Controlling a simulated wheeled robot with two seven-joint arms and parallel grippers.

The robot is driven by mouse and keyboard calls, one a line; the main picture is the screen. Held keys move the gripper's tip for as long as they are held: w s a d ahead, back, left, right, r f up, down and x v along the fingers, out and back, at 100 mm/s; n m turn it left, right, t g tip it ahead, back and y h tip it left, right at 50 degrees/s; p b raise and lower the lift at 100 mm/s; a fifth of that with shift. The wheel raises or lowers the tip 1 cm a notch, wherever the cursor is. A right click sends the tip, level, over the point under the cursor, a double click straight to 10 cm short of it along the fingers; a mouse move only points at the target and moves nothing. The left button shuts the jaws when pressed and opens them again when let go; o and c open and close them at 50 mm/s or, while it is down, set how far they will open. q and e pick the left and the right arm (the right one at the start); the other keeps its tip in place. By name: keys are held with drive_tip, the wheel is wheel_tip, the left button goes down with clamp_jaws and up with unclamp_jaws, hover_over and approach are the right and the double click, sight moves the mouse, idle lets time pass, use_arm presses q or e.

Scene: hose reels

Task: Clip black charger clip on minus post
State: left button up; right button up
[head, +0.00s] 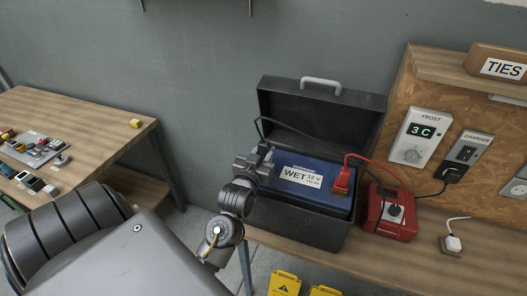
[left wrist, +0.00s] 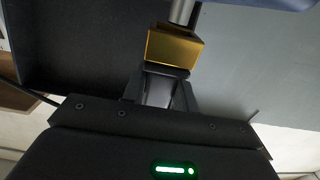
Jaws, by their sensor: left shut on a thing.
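The black charger clip shows in the left wrist view as a brass jaw block (left wrist: 172,48) on a dark body between my fingers. My left gripper (head: 255,162) is shut on it at the left end of the blue battery (head: 280,188); it also shows in the left wrist view (left wrist: 165,92). A grey metal post (left wrist: 183,12) meets the brass jaws at the top of that view; I cannot tell whether the jaws grip it. In the head view my gripper hides the clip and this post. A red clip (head: 342,181) sits at the battery's right end. My right gripper is not in view.
The battery sits in an open black case (head: 300,222), its lid up behind. A red box (head: 390,213) with a knob stands right of it. A wooden table (head: 90,122) stands left.

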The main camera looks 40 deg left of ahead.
use_arm(q)
drive_tip(key=shift+f+b, duration=0.7)
drive_tip(key=shift+f, duration=0.6)
drive_tip(key=o, duration=1.1)
drive_tip(key=shift+s+d+f, duration=0.1)
drive_tip(key=shift+s, duration=0.1)
drive_tip(key=b+v, duration=0.4)
drive_tip(key=v, duration=0.6)
drive_tip(key=shift+s, duration=0.2)
drive_tip(key=shift+d, duration=0.1)
